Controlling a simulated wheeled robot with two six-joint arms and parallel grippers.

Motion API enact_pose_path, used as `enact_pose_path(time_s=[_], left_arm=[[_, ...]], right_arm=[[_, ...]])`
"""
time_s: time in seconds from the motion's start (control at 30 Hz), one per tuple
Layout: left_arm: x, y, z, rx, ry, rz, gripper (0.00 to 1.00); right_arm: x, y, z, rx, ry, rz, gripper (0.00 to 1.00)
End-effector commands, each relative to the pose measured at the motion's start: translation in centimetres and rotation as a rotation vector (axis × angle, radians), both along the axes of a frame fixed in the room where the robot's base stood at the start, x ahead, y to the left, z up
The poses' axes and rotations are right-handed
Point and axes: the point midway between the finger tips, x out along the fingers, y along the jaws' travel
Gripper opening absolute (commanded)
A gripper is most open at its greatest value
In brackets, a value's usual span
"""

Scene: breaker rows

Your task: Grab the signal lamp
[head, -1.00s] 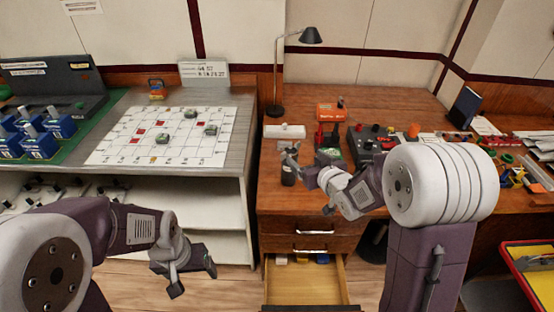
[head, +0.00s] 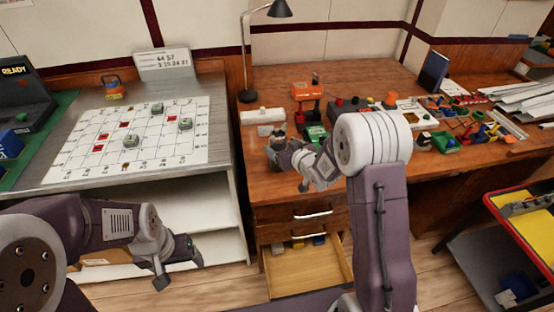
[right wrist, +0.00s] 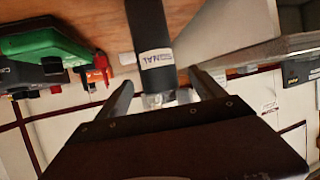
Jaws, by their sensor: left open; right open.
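The signal lamp (right wrist: 152,28) is a black cylinder with a white label ending in "NAL" and a clear, glassy end. In the right wrist view it stands between the two spread fingers of my right gripper (right wrist: 162,92), with a visible gap on each side. In the head view my right gripper (head: 278,150) is over the front left of the wooden desk and hides most of the lamp. My left gripper (head: 178,266) is open and empty, low in front of the grey bench's shelves.
The wooden desk (head: 222,178) carries a white block (head: 262,116), an orange box (head: 307,90), a green device (head: 315,133) and a black desk lamp (head: 248,60). An open drawer (head: 310,270) juts out below. A gridded board (head: 90,160) lies on the left bench.

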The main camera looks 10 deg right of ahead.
Motion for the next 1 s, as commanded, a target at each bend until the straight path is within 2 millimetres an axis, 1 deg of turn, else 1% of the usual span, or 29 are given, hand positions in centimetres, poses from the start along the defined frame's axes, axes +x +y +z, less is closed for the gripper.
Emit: enact_pose_path(time_s=[0.03,0.1,0.3,0.53,0.63,0.8,0.83,0.87,0.9,0.97,1.0], left_arm=[[0.0,0.0,-0.1,0.000,0.000,0.000,0.79],[0.0,0.0,-0.1,0.000,0.000,0.000,0.79],[0.0,0.0,-0.1,0.000,0.000,0.000,0.79],[0.0,0.0,-0.3,0.000,0.000,0.000,0.79],[0.0,0.0,-0.3,0.000,0.000,0.000,0.79],[0.0,0.0,-0.3,0.000,0.000,0.000,0.79],[0.0,0.0,-0.3,0.000,0.000,0.000,0.79],[0.0,0.0,-0.3,0.000,0.000,0.000,0.79],[0.0,0.0,-0.3,0.000,0.000,0.000,0.79],[0.0,0.0,-0.3,0.000,0.000,0.000,0.79],[0.0,0.0,-0.3,0.000,0.000,0.000,0.79]], right_arm=[[0.7,0.2,-0.4,0.001,-0.001,0.001,0.79],[1.4,0.4,-0.6,0.000,0.000,0.000,0.79],[2.1,0.6,-0.9,-0.001,0.000,0.000,0.79],[5.7,1.5,-2.5,0.000,-0.001,0.000,0.79],[6.3,1.7,-2.7,0.000,0.000,0.000,0.79],[6.3,1.7,-2.7,0.000,0.000,0.000,0.79],[6.3,1.7,-2.7,0.000,0.000,0.000,0.76],[6.3,1.7,-2.7,0.000,0.000,0.000,0.67],[6.3,1.7,-2.7,0.000,0.000,0.000,0.56],[6.3,1.6,-2.7,0.000,0.000,0.000,0.40],[6.3,1.6,-2.7,0.000,0.000,0.000,0.28]])
